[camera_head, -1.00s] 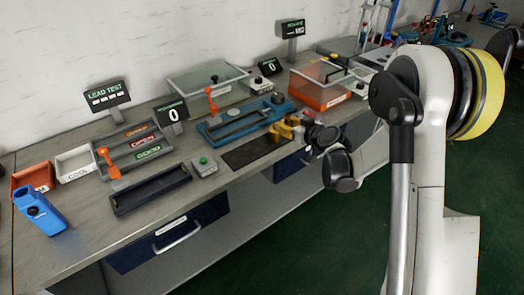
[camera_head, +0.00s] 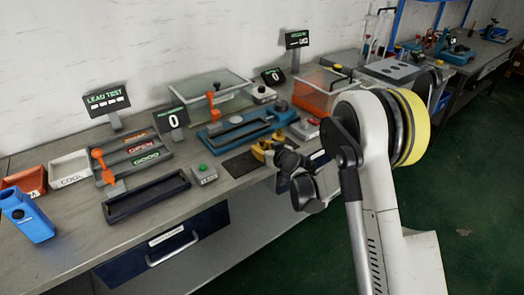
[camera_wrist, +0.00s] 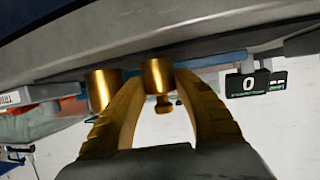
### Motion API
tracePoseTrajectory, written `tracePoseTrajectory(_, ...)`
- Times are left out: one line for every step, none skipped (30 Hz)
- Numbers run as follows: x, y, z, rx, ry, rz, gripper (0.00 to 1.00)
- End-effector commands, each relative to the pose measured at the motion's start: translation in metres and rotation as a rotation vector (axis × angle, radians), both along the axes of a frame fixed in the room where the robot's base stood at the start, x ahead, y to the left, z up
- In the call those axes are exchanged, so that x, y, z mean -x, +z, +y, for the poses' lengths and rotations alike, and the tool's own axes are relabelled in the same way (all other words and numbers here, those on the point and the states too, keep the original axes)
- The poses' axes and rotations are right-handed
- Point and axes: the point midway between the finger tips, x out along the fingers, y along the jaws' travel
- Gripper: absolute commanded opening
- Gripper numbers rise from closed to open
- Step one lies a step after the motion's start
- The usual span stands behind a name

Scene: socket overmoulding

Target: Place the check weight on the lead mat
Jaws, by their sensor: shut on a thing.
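A brass check weight (camera_wrist: 157,76) with a small knob is between the two yellow fingers of my gripper (camera_wrist: 160,92) in the wrist view. My gripper is shut on it. A second brass cylinder (camera_wrist: 99,90) shows beside the left finger, partly behind it. In the head view my gripper (camera_head: 263,151) is over the front of the bench, at the right end of a dark flat mat (camera_head: 240,164), which seems to be the lead mat. The weight cannot be made out there, and I cannot tell whether it touches anything below.
Behind the mat is a blue fixture (camera_head: 222,133). A glass-lidded case (camera_head: 190,83) and an orange clear-topped box (camera_head: 312,105) stand further back. Part of the mat is bare.

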Motion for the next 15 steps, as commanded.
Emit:
tracePoseTrajectory(0.0000, 0.0020, -0.0002, 0.000, -0.001, -0.001, 0.00)
tracePoseTrajectory(-0.0001, 0.0021, -0.0002, 0.000, -0.001, -0.001, 0.00)
tracePoseTrajectory(0.0000, 0.0022, -0.0002, 0.000, -0.001, -0.001, 0.00)
tracePoseTrajectory(-0.0001, 0.0021, -0.0003, 0.000, -0.001, -0.001, 0.00)
tracePoseTrajectory(-0.0001, 0.0016, -0.0003, 0.000, 0.000, -0.001, 0.00)
tracePoseTrajectory(0.0000, 0.0006, -0.0002, 0.000, 0.000, -0.001, 0.00)
tracePoseTrajectory(-0.0001, -0.0003, -0.0002, 0.000, 0.000, -0.001, 0.00)
tracePoseTrajectory(0.0001, -0.0012, -0.0002, 0.000, 0.000, 0.000, 0.38)
tracePoseTrajectory(0.0001, -0.0009, -0.0002, 0.000, 0.000, 0.000, 0.50)
tracePoseTrajectory(0.0001, -0.0009, -0.0002, 0.000, 0.000, 0.000, 0.55)
tracePoseTrajectory(0.0001, -0.0009, -0.0002, 0.000, 0.000, 0.000, 0.55)
tracePoseTrajectory(0.0001, -0.0009, -0.0002, 0.000, 0.000, 0.000, 0.55)
tracePoseTrajectory(0.0001, -0.0009, -0.0002, 0.000, 0.000, 0.000, 0.55)
tracePoseTrajectory(0.0001, -0.0009, -0.0002, 0.000, 0.000, 0.000, 0.55)
tracePoseTrajectory(0.0001, -0.0009, -0.0002, 0.000, 0.000, 0.000, 0.55)
